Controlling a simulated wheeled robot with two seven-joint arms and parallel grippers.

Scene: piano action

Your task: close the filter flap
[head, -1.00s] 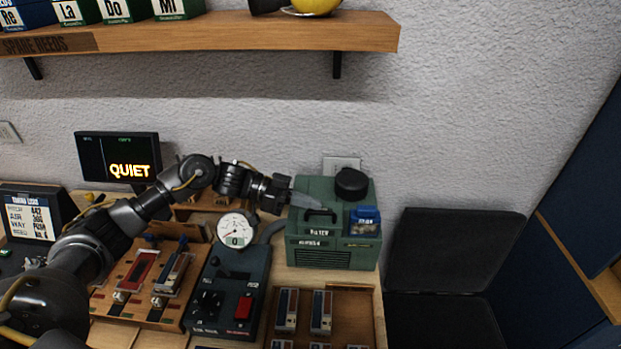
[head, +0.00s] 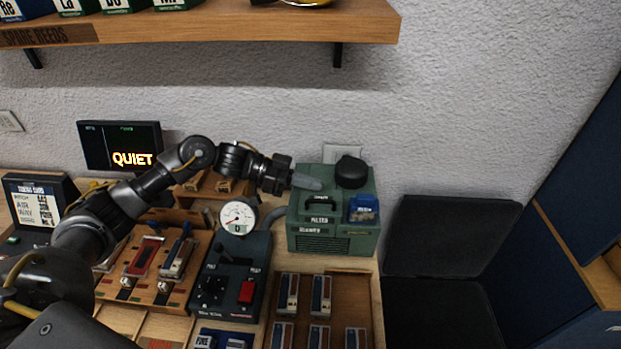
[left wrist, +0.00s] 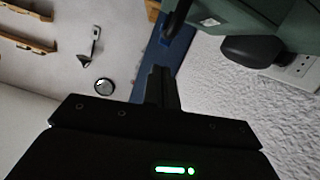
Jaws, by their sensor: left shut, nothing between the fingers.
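The green box (head: 335,232) stands on the bench against the wall. I cannot tell clearly whether the flap is fully shut. My left gripper (head: 308,183) is shut and empty, its grey fingertips at the box's upper left, just above and behind the flap. I cannot tell whether they touch the box. In the left wrist view the shut fingers (left wrist: 160,88) point up, and the green box (left wrist: 268,18) fills the upper right. My right gripper is not in view.
A reed tray (head: 347,290) lies in front. A shelf (head: 250,33) hangs above.

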